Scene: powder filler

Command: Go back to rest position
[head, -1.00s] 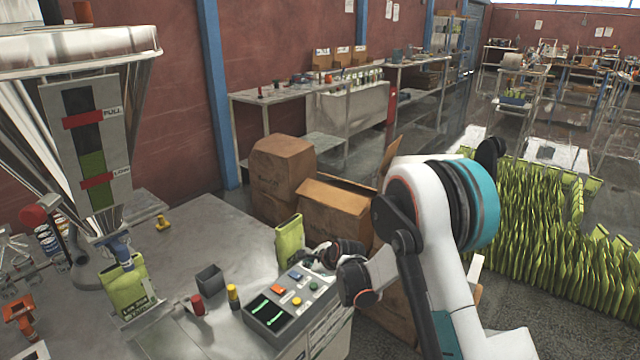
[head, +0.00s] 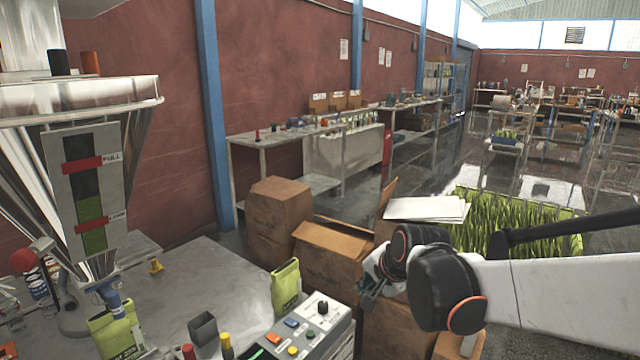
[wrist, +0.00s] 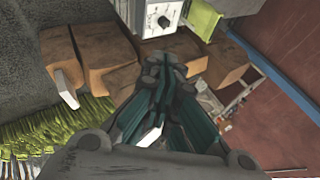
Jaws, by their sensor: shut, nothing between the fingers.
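My gripper (head: 372,284) is at the end of my white and black arm, which reaches in from the right in the head view. It is in the air beside the cardboard boxes, to the right of the control panel (head: 306,334). In the wrist view my gripper (wrist: 163,68) has its dark fingers together with nothing between them. A green bag (head: 285,288) stands on the table behind the panel, apart from my gripper. Another green bag (head: 118,333) stands under the filler spout.
The metal hopper (head: 80,110) of the filler rises at the left. Cardboard boxes (head: 335,250) stand beside the grey table (head: 205,275). A crowd of green bags (head: 515,222) fills the floor area at the right. A workbench (head: 290,140) runs along the red wall.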

